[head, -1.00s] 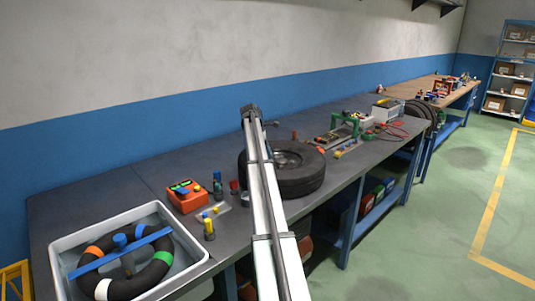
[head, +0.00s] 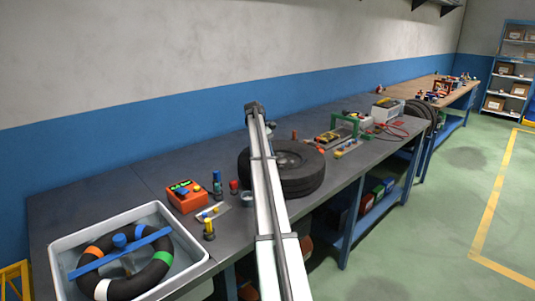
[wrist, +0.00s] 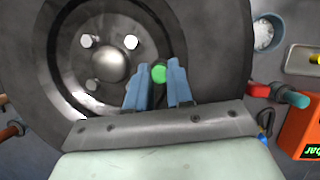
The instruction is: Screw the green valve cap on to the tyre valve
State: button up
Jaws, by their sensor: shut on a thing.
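The green valve cap (wrist: 158,74) shows as a small green disc in the wrist view. My gripper (wrist: 161,69) has its two blue fingers on either side of the cap and is shut on it. The cap is over the black tyre (wrist: 222,50), close to the edge of its grey wheel hub (wrist: 108,60). The tyre valve cannot be made out; whether the cap touches it cannot be told. In the head view the tyre (head: 306,181) lies flat on the bench, and my arm crosses in front of it and hides the fingers and cap.
An orange box (head: 186,204), a small tray with yellow parts (head: 222,208) and red and blue-green bottles stand left of the tyre on the grey bench (head: 110,195). A white tub (head: 190,277) with an inner tube is at the front left. Tools and a green frame lie to the right.

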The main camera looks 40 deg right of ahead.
jog(key=shift+s+a+f, duration=0.1)
jog(key=shift+a, duration=0.1)
jog(key=o, duration=0.6)
jog(key=shift+c, duration=0.2)
jog(key=n+h, duration=0.1)
jog(key=n, duration=0.3)
jog(key=shift+h, duration=0.3)
jog(key=n+t+h, duration=0.1)
jog(key=n, duration=0.3)
jog(key=shift+d, duration=0.1)
jog(key=shift+t, duration=0.3)
jog(key=shift+c, duration=0.4)
jog(key=c, duration=0.5)
